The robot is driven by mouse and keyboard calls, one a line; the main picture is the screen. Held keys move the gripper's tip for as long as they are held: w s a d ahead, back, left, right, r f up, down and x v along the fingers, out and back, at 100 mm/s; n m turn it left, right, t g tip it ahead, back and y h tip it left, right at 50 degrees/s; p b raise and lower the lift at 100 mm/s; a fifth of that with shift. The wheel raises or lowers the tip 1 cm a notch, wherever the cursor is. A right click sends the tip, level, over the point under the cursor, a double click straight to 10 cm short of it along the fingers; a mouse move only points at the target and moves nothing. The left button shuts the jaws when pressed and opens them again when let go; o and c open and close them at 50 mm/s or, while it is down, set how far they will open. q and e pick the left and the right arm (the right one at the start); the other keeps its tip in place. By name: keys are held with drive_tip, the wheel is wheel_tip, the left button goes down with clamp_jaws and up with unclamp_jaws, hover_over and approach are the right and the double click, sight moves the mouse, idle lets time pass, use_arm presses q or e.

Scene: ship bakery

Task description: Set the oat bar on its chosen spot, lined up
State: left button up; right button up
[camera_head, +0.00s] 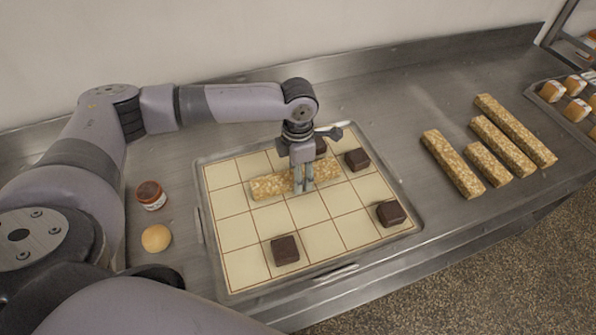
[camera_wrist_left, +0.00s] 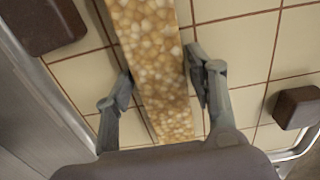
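An oat bar (camera_head: 270,187) lies along the cells of a cream gridded mat (camera_head: 242,265) in a metal tray, looking roughly parallel to the grid lines. My left gripper (camera_head: 304,186) points down over the bar's middle, one finger on each long side. Whether the bar rests fully on the mat is hard to tell. No specially marked cell shows. My right gripper is not in view.
Dark brown blocks (camera_head: 285,250) (camera_head: 391,213) (camera_head: 357,159) stand on the mat, another partly behind the gripper. Several oat bars (camera_head: 452,163) lie on the counter at right. A red jar (camera_head: 151,195) and a round bun (camera_head: 156,238) stand left of the tray.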

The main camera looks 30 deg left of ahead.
use_arm(q)
drive_tip(key=shift+o, duration=0.8)
drive_tip(key=shift+r, duration=0.1)
wheel_tip(320, 180, up, 12)
drive_tip(key=shift+b, duration=0.35)
